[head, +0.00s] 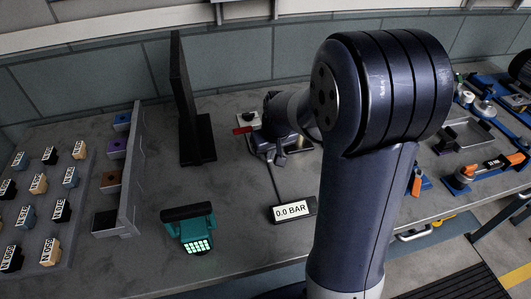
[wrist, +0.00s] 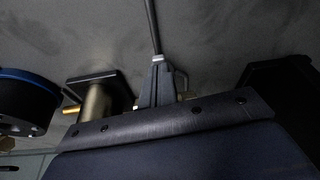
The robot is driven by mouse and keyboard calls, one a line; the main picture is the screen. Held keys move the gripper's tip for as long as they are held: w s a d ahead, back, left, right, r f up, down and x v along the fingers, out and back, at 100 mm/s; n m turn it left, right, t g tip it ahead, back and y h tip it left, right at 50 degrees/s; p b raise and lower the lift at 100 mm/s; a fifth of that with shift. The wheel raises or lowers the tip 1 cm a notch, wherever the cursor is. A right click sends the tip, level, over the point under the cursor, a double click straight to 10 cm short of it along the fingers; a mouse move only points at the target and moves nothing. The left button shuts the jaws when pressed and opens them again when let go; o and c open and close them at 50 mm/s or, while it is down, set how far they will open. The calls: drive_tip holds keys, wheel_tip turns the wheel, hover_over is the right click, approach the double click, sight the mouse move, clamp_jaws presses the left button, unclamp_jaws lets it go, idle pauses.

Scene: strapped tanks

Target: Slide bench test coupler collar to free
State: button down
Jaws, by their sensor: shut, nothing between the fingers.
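The bench test coupler seems to be the small fitting beside my gripper. In the wrist view it shows as a tan metallic cylinder (wrist: 94,104) with a dark square plate and a brass stub at its left side. I cannot make out which part is the collar, or its position. My gripper (wrist: 158,72) is shut and empty, to the right of the cylinder; I cannot tell whether they touch. In the head view my gripper (head: 268,155) is low over the bench, partly hidden by my wrist.
A 0.0 BAR display (head: 292,209) lies in front, with a cable toward the fitting. A dark upright panel (head: 183,95) stands left. A teal keypad device (head: 190,230) sits front left. Bare bench lies between them. My arm hides the middle right.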

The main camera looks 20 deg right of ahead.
drive_tip(key=shift+f, duration=0.35)
drive_tip(key=shift+r, duration=0.2)
drive_tip(key=shift+r+p, duration=1.75)
drive_tip(key=shift+r, duration=0.65)
drive_tip(key=shift+f, duration=0.1)
